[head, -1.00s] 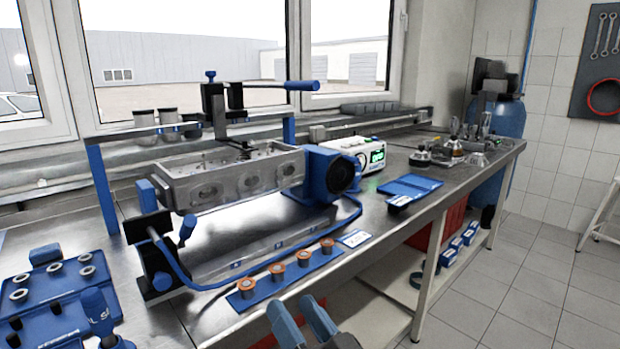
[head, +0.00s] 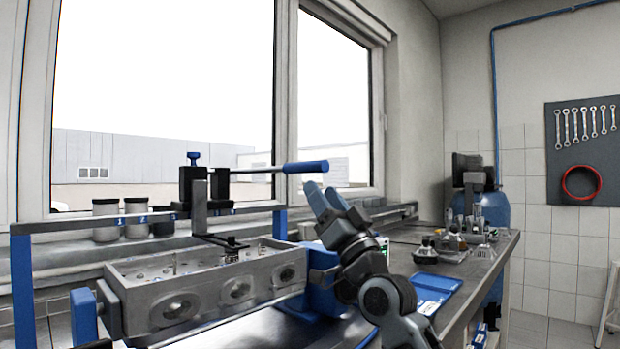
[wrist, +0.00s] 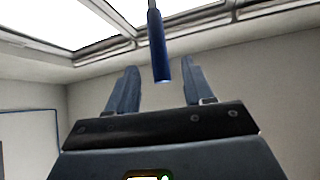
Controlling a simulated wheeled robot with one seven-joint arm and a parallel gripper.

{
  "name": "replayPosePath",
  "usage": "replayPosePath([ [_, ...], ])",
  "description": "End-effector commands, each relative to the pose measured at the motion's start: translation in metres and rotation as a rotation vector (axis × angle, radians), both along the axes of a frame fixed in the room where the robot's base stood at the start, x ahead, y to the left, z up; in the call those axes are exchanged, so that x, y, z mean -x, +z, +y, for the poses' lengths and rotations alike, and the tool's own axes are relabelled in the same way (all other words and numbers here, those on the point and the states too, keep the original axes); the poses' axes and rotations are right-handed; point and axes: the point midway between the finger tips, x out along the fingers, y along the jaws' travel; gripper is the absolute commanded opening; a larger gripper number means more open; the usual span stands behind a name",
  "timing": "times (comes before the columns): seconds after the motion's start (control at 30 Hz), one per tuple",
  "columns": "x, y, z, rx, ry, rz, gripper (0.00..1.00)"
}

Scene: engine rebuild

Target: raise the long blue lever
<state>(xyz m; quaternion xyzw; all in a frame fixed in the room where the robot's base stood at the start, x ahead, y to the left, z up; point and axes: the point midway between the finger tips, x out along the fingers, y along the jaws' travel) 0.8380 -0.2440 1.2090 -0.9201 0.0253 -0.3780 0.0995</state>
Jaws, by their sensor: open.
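The long lever (head: 305,167) has a blue grip on a thin metal rod and sticks out to the right from the black clamp (head: 195,188) above the grey cylinder head (head: 205,283). It lies almost level. My gripper (head: 320,196) is open, just below and in front of the blue grip in the head view. In the wrist view the lever's blue grip (wrist: 160,55) hangs down the picture between the two spread fingers of my gripper (wrist: 155,85). I cannot tell whether either finger touches it.
A blue-legged frame (head: 22,290) carries the clamp over the bench. Jars (head: 106,220) stand by the window behind. A blue tray (head: 440,282) and several small bottles (head: 452,240) are on the bench to the right. Windows are behind the lever.

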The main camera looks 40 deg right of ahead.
Motion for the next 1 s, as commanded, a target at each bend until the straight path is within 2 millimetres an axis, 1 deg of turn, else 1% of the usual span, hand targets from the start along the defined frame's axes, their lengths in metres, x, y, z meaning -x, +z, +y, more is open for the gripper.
replayPosePath([
  [0.17,-0.008,0.014,-0.002,0.009,0.002,-0.003,0.52],
  [0.43,-0.037,0.043,-0.007,0.008,0.002,-0.003,0.52],
  [0.6,-0.05,0.055,-0.009,0.008,0.001,-0.002,0.52],
  [0.73,-0.055,0.058,-0.01,0.008,0.0,-0.003,0.52],
  [1.0,-0.056,0.058,-0.011,0.008,0.0,-0.003,0.52],
])
